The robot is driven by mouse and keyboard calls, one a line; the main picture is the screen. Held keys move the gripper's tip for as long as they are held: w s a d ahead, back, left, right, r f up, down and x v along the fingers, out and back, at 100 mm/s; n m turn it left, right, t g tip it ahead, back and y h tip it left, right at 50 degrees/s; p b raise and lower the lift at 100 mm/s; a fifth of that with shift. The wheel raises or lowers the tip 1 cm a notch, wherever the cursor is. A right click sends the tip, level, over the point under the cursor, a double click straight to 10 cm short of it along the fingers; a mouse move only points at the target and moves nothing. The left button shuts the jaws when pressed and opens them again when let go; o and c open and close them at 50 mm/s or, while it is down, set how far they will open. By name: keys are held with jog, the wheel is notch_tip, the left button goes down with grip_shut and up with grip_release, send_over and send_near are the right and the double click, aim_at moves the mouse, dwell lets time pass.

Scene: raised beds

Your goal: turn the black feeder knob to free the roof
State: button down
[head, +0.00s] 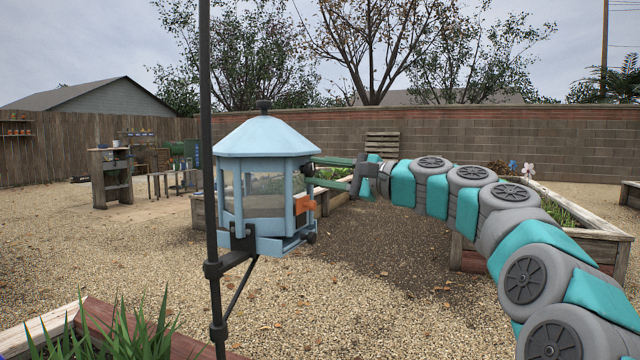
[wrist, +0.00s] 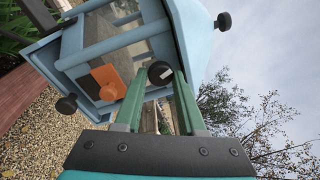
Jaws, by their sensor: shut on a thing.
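The light-blue feeder (head: 262,140) hangs on a dark pole in the head view, its conical roof (head: 265,132) seated on top. My gripper (head: 312,170) reaches its right side just below the roof edge. In the wrist view, a round black knob (wrist: 160,73) with a pale mark sits at the tips of my green fingers. My gripper (wrist: 161,78) is shut on this knob. In the head view I cannot clearly make out the held knob. Another black knob tops the roof (head: 263,105), and one sits low on the feeder (head: 311,238).
An orange part (head: 304,204) is on the feeder's side below my gripper. The dark pole (head: 208,180) and its bracket (head: 235,262) stand left of the feeder. Wooden raised beds (head: 540,225) lie behind my arm. Open gravel (head: 360,290) lies below.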

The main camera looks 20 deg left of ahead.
jog(key=n+b, duration=0.1)
jog(key=n, duration=0.1)
jog(key=n+b, duration=0.1)
jog(key=n, duration=0.1)
jog(key=shift+w+f+b, duration=0.1)
jog(key=shift+f+b, duration=0.15)
jog(key=shift+b, duration=0.05)
jog(key=n+y+b, duration=0.1)
jog(key=n, duration=0.3)
jog(key=shift+g+b, duration=0.3)
jog(key=shift+g, duration=0.1)
jog(key=n, duration=0.3)
jog(key=shift+r+g, duration=0.1)
jog(key=shift+g, duration=0.2)
jog(key=shift+r+n+g, duration=0.1)
jog(key=shift+n+g, duration=0.4)
jog(key=shift+n, duration=1.6)
jog(key=c, duration=0.8)
grip_release()
